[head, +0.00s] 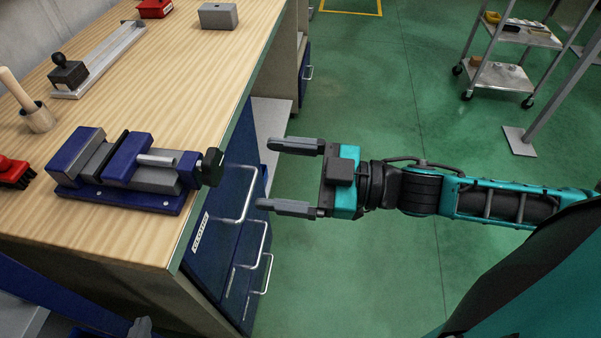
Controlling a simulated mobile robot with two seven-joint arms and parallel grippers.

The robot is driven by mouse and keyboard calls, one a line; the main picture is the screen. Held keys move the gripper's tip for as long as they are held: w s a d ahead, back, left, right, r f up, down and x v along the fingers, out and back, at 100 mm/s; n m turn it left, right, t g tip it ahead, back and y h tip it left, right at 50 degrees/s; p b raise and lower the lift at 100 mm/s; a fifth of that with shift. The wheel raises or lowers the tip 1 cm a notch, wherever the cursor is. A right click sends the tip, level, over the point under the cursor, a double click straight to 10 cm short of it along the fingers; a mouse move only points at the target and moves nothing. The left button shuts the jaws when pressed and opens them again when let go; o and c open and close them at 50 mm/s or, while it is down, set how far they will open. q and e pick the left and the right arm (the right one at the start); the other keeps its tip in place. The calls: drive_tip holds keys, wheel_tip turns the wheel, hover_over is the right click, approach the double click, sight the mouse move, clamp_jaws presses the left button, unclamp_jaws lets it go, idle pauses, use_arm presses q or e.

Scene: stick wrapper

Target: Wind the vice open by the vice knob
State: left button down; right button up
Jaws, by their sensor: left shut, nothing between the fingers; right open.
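The blue and grey vice (120,203) sits on the wooden bench near its right edge. Its vice knob (212,167) is a dark faceted piece at the right end of a grey screw, at the bench edge. The jaws look close together; the exact gap is hard to tell. My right gripper (265,176) is open and empty, to the right of the knob and apart from it, its two fingers pointing left towards it.
Blue drawers with handles (240,213) lie below. A trolley (505,75) stands far right.

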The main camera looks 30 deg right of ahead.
drive_tip(key=shift+v, duration=1.3)
